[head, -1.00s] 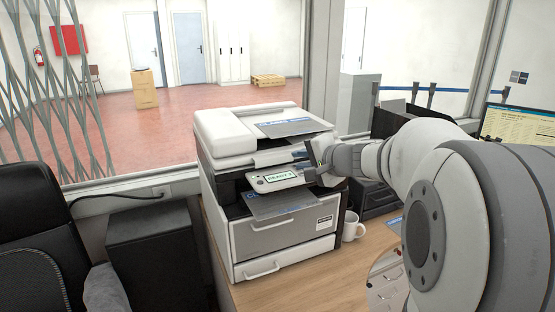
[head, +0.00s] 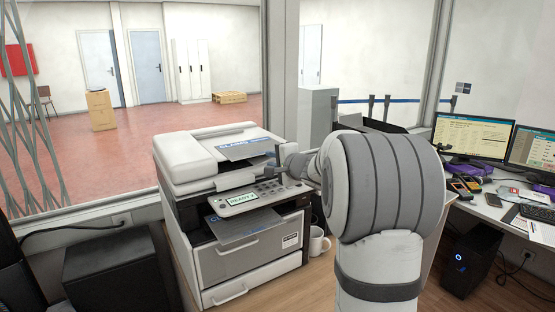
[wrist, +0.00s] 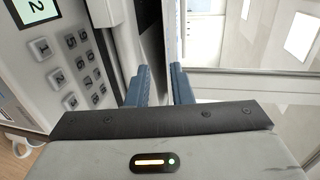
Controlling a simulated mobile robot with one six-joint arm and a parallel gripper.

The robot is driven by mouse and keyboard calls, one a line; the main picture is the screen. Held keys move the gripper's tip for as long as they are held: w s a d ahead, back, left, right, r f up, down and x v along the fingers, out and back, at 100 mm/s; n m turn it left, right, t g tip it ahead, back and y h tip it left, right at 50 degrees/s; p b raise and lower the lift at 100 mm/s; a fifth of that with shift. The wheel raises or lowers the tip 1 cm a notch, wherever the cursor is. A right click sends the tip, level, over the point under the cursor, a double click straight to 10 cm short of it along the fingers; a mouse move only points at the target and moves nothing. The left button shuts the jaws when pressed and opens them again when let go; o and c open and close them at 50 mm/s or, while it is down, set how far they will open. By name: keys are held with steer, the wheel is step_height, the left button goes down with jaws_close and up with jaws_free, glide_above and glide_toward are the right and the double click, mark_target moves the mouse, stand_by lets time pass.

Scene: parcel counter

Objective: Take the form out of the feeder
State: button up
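The form is a grey sheet with a blue heading (head: 246,149), lying on the feeder (head: 195,160) on top of the white copier. A similar sheet (head: 240,228) lies in the output slot below the control panel. My gripper (head: 277,156) is at the right of the feeder, close to the form's right edge; contact cannot be told. In the wrist view my two blue-grey fingers (wrist: 158,84) stand apart with a gap between them and nothing clearly held. I cannot pick out the form in the wrist view. My arm hides part of the area right of the copier.
The copier's control panel (head: 250,199) with a READY display is just below my gripper; its keypad (wrist: 78,65) is close in the wrist view. A white mug (head: 318,241) stands right of the copier. Monitors (head: 470,136) and small items occupy the right desk. A window frame rises behind.

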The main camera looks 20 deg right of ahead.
steer(key=x, duration=0.1)
steer(key=b+x, duration=0.1)
steer(key=x, duration=0.1)
steer(key=shift+w+r, duration=0.1)
steer(key=shift+r, duration=0.1)
steer(key=shift+r+x, duration=0.2)
steer(key=shift+x, duration=0.8)
steer(key=shift+w, duration=0.1)
steer(key=shift+c, duration=0.2)
jaws_close()
